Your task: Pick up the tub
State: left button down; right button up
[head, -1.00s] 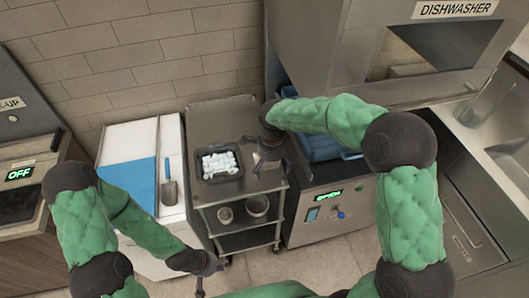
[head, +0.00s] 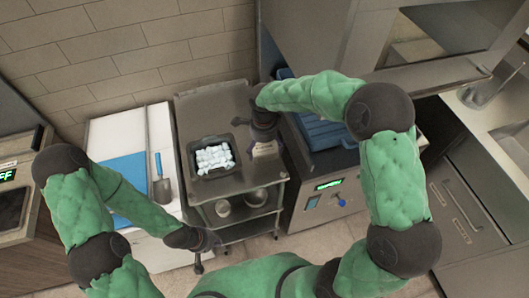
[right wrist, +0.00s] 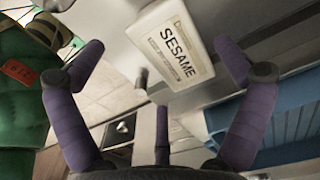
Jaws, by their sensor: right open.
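A pale tub (right wrist: 172,42) with a label reading SESAME shows in the right wrist view, between and beyond the spread purple fingers of my right gripper (right wrist: 160,58). In the head view, a small pale patch that looks like this tub (head: 264,149) is at the right side of the steel cart's top, partly hidden by my right gripper (head: 262,133). My right gripper is open, and I see no clear contact with the tub. My left gripper (head: 200,252) hangs low at the cart's front left; its fingers are too small to read.
A black tray of white pieces (head: 236,167) sits left of the tub on the cart (head: 197,102). Metal pots (head: 256,197) stand on the shelf below. A blue crate (head: 325,133) is close on the right. A white counter with a scoop (head: 162,189) is on the left.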

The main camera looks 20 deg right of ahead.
aim_at(266, 150)
jog(key=f, duration=0.3)
jog(key=f+b, duration=0.1)
jog(key=f, duration=0.1)
jog(key=shift+w+d, duration=0.2)
jog(key=shift+d, duration=0.2)
jog(key=c, duration=1.3)
